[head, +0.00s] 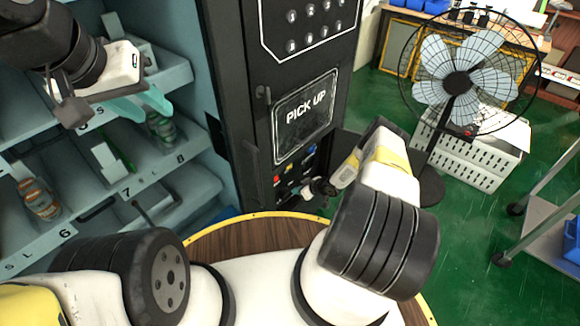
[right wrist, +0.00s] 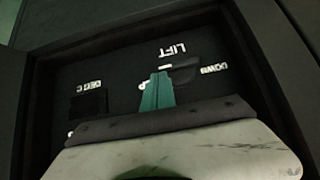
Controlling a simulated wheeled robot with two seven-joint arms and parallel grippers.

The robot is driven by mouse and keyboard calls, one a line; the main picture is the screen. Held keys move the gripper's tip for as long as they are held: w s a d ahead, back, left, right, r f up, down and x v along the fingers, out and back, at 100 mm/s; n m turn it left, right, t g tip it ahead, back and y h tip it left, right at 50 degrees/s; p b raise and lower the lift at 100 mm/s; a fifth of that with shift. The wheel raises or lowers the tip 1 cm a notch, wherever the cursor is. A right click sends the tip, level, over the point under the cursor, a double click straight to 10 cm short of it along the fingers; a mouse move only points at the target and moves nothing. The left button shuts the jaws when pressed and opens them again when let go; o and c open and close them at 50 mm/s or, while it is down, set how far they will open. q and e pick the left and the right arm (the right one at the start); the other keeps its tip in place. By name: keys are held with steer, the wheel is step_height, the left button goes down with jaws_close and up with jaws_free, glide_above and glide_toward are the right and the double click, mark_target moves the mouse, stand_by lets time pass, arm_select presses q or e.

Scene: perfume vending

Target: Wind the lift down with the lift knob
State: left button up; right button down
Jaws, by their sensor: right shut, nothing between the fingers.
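In the right wrist view, my right gripper (right wrist: 156,92) shows teal fingers pressed together with nothing between them. Its tips are in front of a dark control panel, just below the LIFT label (right wrist: 173,48). A dark shape, seemingly the lift knob (right wrist: 184,76), sits right beside and behind the tips. Whether they touch it I cannot tell.
The black cabinet has a PICK UP panel (head: 305,116) above a recess with coloured buttons (head: 290,181). Pale blue shelves (head: 150,190) with bottles stand at left. A fan (head: 457,83) and a trolley (head: 548,220) stand at right. Green floor (head: 470,250) is open between.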

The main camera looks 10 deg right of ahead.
steer(key=shift+f, duration=0.1)
steer(key=shift+d+f, duration=0.1)
steer(key=shift+f, duration=0.55)
